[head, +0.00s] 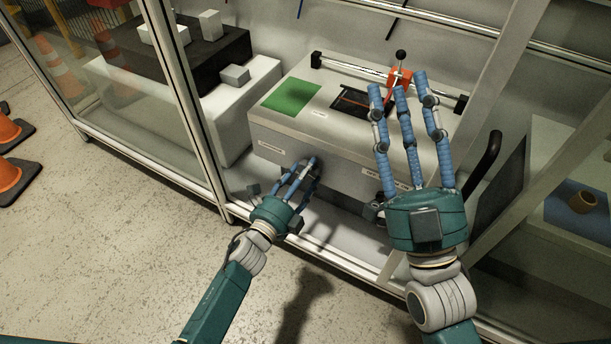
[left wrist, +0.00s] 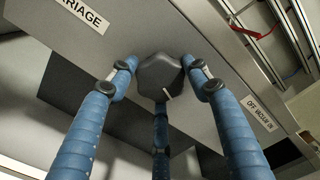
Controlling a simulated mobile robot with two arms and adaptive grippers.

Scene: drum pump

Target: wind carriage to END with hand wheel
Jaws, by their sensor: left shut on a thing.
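The dark hand wheel (left wrist: 158,78) is on the front face of the grey box (head: 262,138); a pale mark shows on its rim. My left gripper (head: 302,172) is shut on it, its three blue fingers around it; in the head view they mostly hide the wheel. In the left wrist view a label ending in "RIAGE" (left wrist: 84,14) is left of the wheel. A red-orange block (head: 399,78) with a black-knobbed lever, apparently the carriage, is at the right part of the rail (head: 350,68). My right gripper (head: 398,88) is open and empty, in front of the box's right part.
A green pad (head: 291,95) and a dark slotted plate (head: 352,103) are on the box top. A cabinet post (head: 180,80) stands left and another crosses at right. A black handle (head: 487,158) is right of my right gripper. Orange cones (head: 12,172) stand on the floor far left.

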